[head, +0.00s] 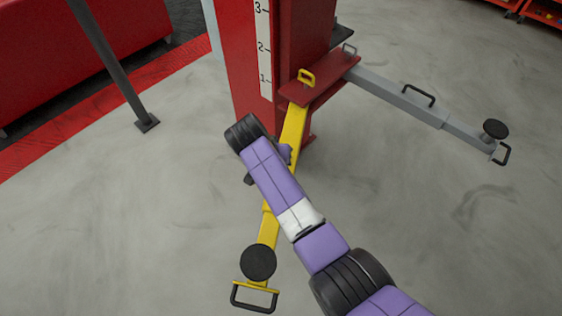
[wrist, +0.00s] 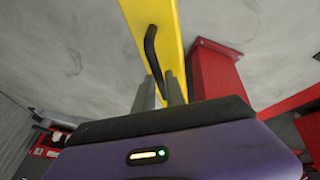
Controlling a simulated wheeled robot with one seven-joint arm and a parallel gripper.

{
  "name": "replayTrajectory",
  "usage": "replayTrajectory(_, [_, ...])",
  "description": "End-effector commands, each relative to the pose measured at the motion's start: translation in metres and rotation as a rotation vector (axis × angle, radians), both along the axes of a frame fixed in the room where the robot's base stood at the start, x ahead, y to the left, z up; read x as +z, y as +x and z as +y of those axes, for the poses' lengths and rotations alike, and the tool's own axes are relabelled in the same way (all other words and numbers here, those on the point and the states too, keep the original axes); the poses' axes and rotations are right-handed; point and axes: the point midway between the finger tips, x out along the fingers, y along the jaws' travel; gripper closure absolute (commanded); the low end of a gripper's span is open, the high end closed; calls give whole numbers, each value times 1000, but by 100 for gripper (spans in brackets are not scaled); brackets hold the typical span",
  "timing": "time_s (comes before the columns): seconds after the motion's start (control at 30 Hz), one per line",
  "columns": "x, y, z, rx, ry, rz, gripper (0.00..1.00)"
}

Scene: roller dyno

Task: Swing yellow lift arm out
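The yellow lift arm (head: 267,230) reaches from the red post toward the front of the head view. It ends in a round black pad (head: 258,262) and a black end handle (head: 254,297). My purple arm crosses over its middle and hides part of it. In the wrist view the yellow lift arm (wrist: 172,50) fills the top centre, with a black bar handle (wrist: 151,48) along it. My gripper (wrist: 161,94) has its two grey fingers close together on either side of the handle's near end, and they appear closed on it. Exact contact is partly hidden.
The red lift post (head: 240,70) with a numbered scale stands behind the arm. A grey lift arm (head: 400,97) extends right from the red bracket (head: 325,82). A dark slanted pole (head: 112,70) stands at left, near a red cabinet (head: 70,45). Grey floor is clear on both sides.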

Motion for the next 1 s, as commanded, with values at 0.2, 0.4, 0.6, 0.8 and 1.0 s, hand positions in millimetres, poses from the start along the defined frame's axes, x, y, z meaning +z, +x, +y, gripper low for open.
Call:
replayTrajectory(0.2, [1,1,6,10,8,-6,66])
replayTrajectory(0.4, [4,0,5,9,6,-7,66])
replayTrajectory(0.6, [28,-8,13,10,7,-10,66])
replayTrajectory(0.8, [56,-18,23,11,8,-9,66])
replayTrajectory(1.0, [70,-24,27,11,6,-7,66])
